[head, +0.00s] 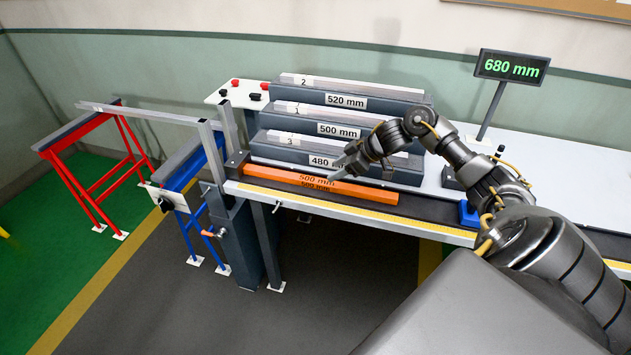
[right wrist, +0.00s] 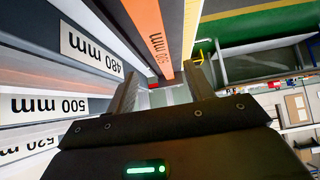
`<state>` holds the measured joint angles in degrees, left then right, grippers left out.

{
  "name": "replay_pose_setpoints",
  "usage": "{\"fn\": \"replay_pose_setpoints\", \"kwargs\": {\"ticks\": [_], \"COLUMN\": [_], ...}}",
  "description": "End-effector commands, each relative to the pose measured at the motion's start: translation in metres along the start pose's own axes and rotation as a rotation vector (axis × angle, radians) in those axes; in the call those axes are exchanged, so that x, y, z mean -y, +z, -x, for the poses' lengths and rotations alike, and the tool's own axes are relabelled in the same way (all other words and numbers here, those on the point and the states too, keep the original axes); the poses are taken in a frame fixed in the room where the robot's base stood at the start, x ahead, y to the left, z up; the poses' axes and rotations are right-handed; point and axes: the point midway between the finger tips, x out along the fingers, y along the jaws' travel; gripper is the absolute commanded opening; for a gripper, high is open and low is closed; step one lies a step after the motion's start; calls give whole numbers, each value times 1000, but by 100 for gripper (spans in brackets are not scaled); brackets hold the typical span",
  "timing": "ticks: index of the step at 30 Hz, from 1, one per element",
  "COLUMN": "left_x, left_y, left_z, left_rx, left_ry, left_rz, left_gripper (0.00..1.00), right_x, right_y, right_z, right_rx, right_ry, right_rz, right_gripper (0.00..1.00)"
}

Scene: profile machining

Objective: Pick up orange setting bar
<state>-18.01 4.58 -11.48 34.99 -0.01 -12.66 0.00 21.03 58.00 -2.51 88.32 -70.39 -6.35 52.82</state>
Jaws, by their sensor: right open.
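The orange setting bar (head: 290,180), marked 500 mm, lies lengthwise along the front of the dark bench rail (head: 430,210). It also shows in the right wrist view (right wrist: 146,22), running between the open fingers' directions. My right gripper (head: 345,170) is open and empty, just above and behind the bar's middle in the head view. Its two fingers also show in the right wrist view (right wrist: 162,88), with a gap between them. I cannot tell whether a finger touches the bar. My left gripper is not in view.
Behind the bar stand grey stepped blocks labelled 480 mm (head: 322,161), 500 mm (head: 339,131) and 520 mm (head: 346,101). A display (head: 511,67) reads 680 mm. A dark stop (head: 237,165) stands at the bar's left end, and a blue block (head: 468,213) sits farther right.

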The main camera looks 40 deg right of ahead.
Motion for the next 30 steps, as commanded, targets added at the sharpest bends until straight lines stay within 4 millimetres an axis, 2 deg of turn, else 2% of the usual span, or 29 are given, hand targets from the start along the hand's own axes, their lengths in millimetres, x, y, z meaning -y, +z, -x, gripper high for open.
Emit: {"fn": "replay_pose_setpoints", "kwargs": {"ticks": [5, 10, 13, 21, 30], "left_x": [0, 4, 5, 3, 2], "left_y": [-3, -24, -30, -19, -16], "left_z": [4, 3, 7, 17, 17], "left_rx": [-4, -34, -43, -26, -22], "left_ry": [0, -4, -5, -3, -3], "left_rz": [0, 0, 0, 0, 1], "left_gripper": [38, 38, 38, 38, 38], "right_x": [0, 0, 1, 2, 2], "right_y": [-2, -2, -3, -1, 0], "right_z": [-21, -26, -32, -71, -78], "right_rx": [-2, -1, -1, -2, -1], "right_ry": [0, -1, -3, -2, -1], "right_rz": [0, 3, 1, 2, 5], "right_gripper": [53, 53, 53, 53, 53]}}
